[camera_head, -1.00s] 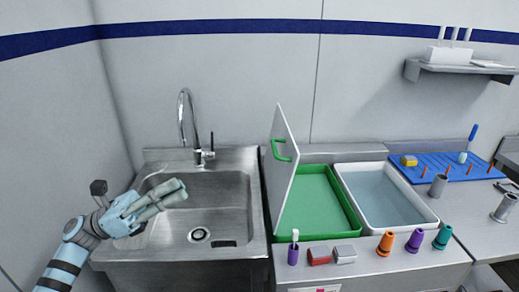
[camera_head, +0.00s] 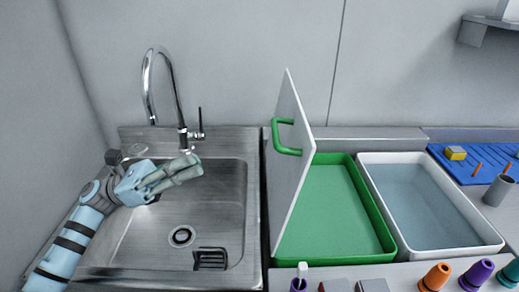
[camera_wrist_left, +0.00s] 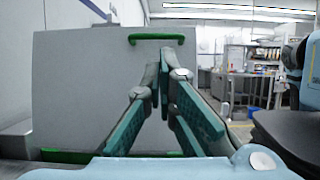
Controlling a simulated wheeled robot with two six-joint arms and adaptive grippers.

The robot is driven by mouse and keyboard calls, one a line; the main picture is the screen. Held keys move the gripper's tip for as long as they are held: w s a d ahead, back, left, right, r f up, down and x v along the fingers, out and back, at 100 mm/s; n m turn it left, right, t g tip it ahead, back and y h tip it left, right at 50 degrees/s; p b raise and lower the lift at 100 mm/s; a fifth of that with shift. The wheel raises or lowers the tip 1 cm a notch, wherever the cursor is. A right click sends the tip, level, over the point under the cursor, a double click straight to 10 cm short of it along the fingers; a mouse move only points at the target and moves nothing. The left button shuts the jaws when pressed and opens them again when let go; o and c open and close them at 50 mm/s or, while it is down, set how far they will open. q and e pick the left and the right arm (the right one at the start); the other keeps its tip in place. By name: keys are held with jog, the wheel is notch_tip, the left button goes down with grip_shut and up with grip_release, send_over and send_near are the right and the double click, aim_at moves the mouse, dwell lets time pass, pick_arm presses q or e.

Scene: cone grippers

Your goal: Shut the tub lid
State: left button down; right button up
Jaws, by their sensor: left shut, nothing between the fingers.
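The green tub (camera_head: 385,232) stands on the counter right of the sink. Its pale grey lid (camera_head: 290,165) stands up nearly vertical along the tub's left side, so the tub is open. A green handle (camera_head: 284,138) sits on the lid's left face. My left gripper (camera_head: 198,168) is over the sink, left of the lid and apart from it, its fingers shut and empty, pointing right. In the left wrist view the gripper (camera_wrist_left: 163,63) faces the lid (camera_wrist_left: 85,95), with the handle (camera_wrist_left: 157,37) beyond the fingertips. My right gripper is not in view.
A steel sink (camera_head: 228,225) with a tall faucet (camera_head: 176,100) lies below and behind my left gripper. A white tub (camera_head: 485,240) of bluish content stands right of the green tub. Small items, including an orange cone (camera_head: 435,277), line the front edge.

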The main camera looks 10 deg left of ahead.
pick_arm(q)
jog(key=p+x, duration=0.4)
jog(key=x, duration=0.9)
jog(key=shift+w+d, duration=0.35)
jog(key=shift+d, duration=0.05)
